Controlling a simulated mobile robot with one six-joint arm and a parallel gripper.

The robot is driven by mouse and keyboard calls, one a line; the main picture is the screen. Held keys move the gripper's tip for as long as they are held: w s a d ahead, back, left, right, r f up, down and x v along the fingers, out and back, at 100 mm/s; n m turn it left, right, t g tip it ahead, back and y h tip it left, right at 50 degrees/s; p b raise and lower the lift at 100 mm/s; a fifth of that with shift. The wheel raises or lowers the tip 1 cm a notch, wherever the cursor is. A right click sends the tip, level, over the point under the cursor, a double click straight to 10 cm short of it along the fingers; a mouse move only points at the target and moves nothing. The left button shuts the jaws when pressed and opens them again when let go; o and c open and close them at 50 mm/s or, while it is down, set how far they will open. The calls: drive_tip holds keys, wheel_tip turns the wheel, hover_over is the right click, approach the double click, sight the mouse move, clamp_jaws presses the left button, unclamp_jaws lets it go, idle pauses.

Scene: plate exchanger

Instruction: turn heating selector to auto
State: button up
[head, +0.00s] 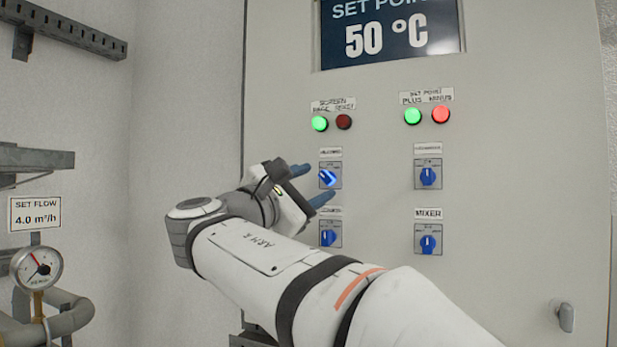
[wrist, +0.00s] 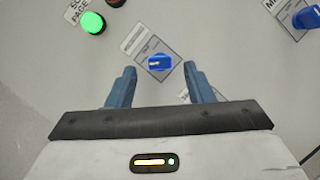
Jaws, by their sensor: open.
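The upper left blue selector (head: 327,178) sits on the grey cabinet front under a small label that is too blurred to read, so I cannot confirm that it is the heating selector. Its handle is tilted, with its upper end to the left. My gripper (head: 311,184) is open beside this selector, with one blue finger above and one below. In the wrist view the blue selector (wrist: 160,63) lies between and slightly beyond the open fingertips (wrist: 160,70), and no finger visibly touches it. Its position marks cannot be read.
Another blue selector (head: 328,238) is just below, with an upper right selector (head: 428,177) and the mixer selector (head: 428,243) to the right. Green (head: 320,123) and dark red (head: 344,122) buttons are above. A display (head: 388,35) reads 50 °C. A gauge (head: 37,268) is far left.

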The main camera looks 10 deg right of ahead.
sight(328, 178)
drive_tip(key=shift+x, duration=1.15)
drive_tip(key=c, duration=0.9)
drive_tip(key=shift+c, duration=0.5)
